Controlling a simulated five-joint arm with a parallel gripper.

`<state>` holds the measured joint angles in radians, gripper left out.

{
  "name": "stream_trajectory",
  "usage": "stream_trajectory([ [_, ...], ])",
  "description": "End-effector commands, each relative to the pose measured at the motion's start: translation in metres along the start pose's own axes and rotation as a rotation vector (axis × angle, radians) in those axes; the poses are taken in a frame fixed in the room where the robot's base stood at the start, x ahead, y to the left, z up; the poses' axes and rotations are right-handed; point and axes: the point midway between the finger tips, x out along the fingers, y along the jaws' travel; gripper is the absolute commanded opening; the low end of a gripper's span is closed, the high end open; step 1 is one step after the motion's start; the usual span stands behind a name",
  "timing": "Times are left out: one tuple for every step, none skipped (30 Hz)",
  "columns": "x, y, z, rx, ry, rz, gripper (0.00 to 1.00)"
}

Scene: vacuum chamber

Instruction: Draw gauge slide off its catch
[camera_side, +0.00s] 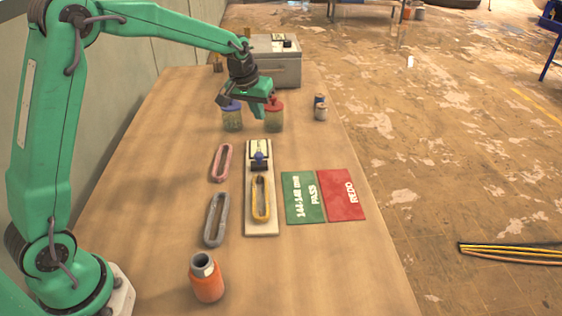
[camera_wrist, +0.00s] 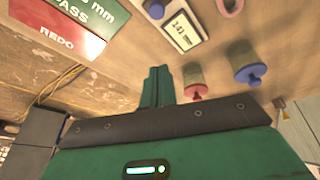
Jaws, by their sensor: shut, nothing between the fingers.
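The gauge (camera_side: 249,222) is a pale board lying on the bench in the side view. A small display (camera_side: 259,147) is at its far end, with a blue knob (camera_side: 259,158) on the dark slide just nearer. A yellow elongated ring (camera_side: 261,205) lies along the board, its far end by the slide. In the wrist view the display (camera_wrist: 183,32) seems to read 141 mm, and the blue knob (camera_wrist: 155,8) is at the top edge. My gripper (camera_side: 260,112) is above the bench beyond the gauge, near two lidded jars, apart from the knob. Its fingers (camera_wrist: 157,84) are shut and empty.
A pink ring (camera_side: 221,162) and grey ring (camera_side: 215,218) lie left. Green PASS (camera_side: 303,207) and red REDO (camera_side: 346,195) mats lie right. An orange bottle (camera_side: 206,281) stands in front.

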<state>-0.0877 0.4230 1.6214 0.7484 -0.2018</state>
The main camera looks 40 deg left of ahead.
Motion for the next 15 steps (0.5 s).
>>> stream_trajectory([
  [0.007, -0.001, -0.003, -0.005, -0.004, -0.001, 0.0],
  [0.01, -0.001, -0.004, -0.007, -0.004, -0.002, 0.0],
  [0.013, -0.001, -0.006, -0.01, -0.005, -0.002, 0.0],
  [0.015, -0.001, -0.006, -0.011, -0.006, -0.003, 0.0],
  [0.017, -0.001, -0.007, -0.012, -0.007, -0.003, 0.0],
  [0.018, -0.001, -0.008, -0.013, -0.006, -0.003, 0.0],
  [0.018, -0.001, -0.008, -0.014, -0.006, -0.003, 0.0],
  [0.018, -0.001, -0.008, -0.014, -0.006, -0.003, 0.0],
  [0.019, -0.001, -0.008, -0.014, -0.006, -0.003, 0.0],
  [0.018, -0.001, -0.008, -0.014, -0.006, -0.003, 0.0],
  [0.019, -0.001, -0.008, -0.014, -0.006, -0.003, 0.0],
  [0.019, -0.001, -0.008, -0.014, -0.006, -0.003, 0.0],
  [0.019, -0.001, -0.008, -0.014, -0.006, -0.003, 0.0],
  [0.02, -0.001, -0.008, -0.014, -0.007, -0.003, 0.0],
  [0.021, -0.001, -0.008, -0.014, -0.007, -0.003, 0.0],
])
